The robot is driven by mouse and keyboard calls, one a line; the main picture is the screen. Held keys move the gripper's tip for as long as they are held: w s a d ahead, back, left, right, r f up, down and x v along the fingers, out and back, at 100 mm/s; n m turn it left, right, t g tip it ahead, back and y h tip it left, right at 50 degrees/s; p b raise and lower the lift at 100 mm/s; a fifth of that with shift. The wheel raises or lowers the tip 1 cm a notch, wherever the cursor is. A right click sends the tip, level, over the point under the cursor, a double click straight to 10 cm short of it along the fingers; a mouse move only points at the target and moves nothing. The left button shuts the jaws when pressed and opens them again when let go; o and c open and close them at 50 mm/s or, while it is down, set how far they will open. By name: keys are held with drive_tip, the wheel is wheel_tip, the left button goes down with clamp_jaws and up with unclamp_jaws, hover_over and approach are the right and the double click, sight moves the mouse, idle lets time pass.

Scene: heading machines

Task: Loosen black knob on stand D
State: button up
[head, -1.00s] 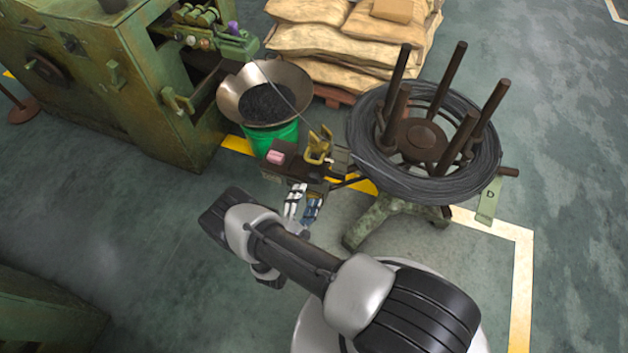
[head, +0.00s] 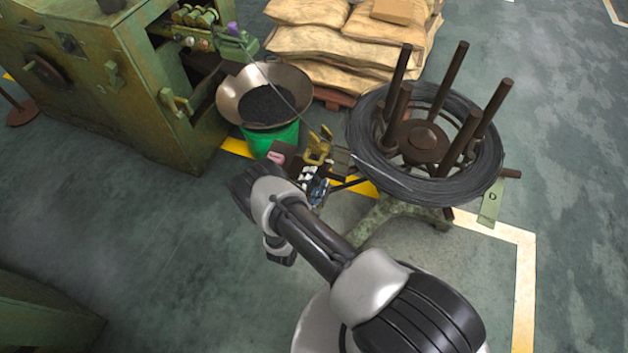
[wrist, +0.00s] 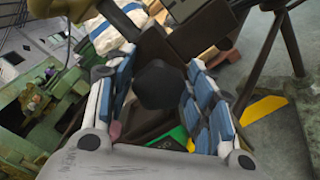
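Stand D (head: 455,145) is the dark spindle stand with upright rods and a grey wire coil, with a green tag marked D (head: 490,203) at its right. A black, faceted knob (wrist: 158,87) shows in the wrist view between the two blue-padded fingers of my gripper (wrist: 160,65). The fingers are apart on either side of it, with a visible gap; I see no clear contact. In the head view my gripper (head: 315,187) is at the dark bracket left of the stand, and the knob is hidden there.
A yellow clamp piece (head: 318,150) and a pink block (head: 276,157) sit on the bracket. Behind are a green bucket (head: 270,140) with a metal bowl (head: 232,95), stacked sacks (head: 330,45) and a green machine (head: 150,90).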

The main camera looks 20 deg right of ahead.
drive_tip(key=c, duration=0.8)
drive_tip(key=shift+o, duration=0.2)
drive_tip(key=shift+n, duration=0.3)
drive_tip(key=n, duration=0.3)
drive_tip(key=shift+n, duration=0.4)
drive_tip(key=n, duration=0.4)
drive_tip(key=shift+w+a+r, duration=0.1)
drive_tip(key=n, duration=0.6)
drive_tip(key=shift+a+n, duration=0.15)
drive_tip(key=shift+n, duration=0.25)
drive_tip(key=n, duration=0.5)
drive_tip(key=shift+w+n, duration=0.1)
drive_tip(key=shift+n, duration=0.2)
